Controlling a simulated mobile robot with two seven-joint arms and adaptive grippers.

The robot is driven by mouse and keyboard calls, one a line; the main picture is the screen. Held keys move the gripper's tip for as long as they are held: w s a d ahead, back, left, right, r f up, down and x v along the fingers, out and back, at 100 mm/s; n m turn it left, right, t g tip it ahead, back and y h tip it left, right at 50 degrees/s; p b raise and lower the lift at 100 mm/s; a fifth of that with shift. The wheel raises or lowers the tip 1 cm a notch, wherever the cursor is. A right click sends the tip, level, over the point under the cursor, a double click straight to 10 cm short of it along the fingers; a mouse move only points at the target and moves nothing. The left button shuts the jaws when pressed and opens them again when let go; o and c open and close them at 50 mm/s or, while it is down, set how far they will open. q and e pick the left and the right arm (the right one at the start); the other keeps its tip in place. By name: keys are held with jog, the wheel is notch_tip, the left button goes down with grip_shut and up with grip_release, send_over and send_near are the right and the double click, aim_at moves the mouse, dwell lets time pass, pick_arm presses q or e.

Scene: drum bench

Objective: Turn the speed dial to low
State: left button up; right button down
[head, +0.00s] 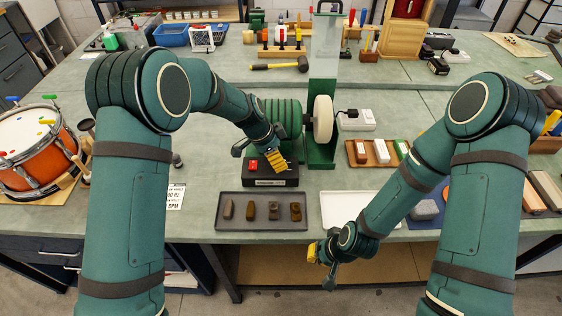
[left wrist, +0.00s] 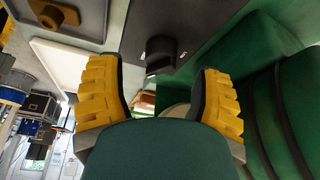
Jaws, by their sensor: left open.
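The black control box (head: 262,182) stands on the bench in front of the green grinder, with a red switch (head: 253,164) on its top left. The dial (left wrist: 160,52) is a black knob on the box's dark face in the left wrist view. In the head view my gripper hides it. My left gripper (head: 275,160) is over the right part of the box. In the left wrist view its yellow-padded fingers (left wrist: 160,95) are spread wide, with the knob between and beyond them, apart from both. My right gripper (head: 322,262) hangs near the bench's front edge; its finger gap is unclear.
A grey tray (head: 290,224) with several small brown pieces lies in front of the box. A white tray (head: 332,222) is right of it. The green grinder (head: 283,116) with its pale wheel (head: 323,119) stands close behind. An orange drum (head: 32,150) is far left.

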pick_arm(q)
jog(key=shift+x, duration=1.6)
grip_shut()
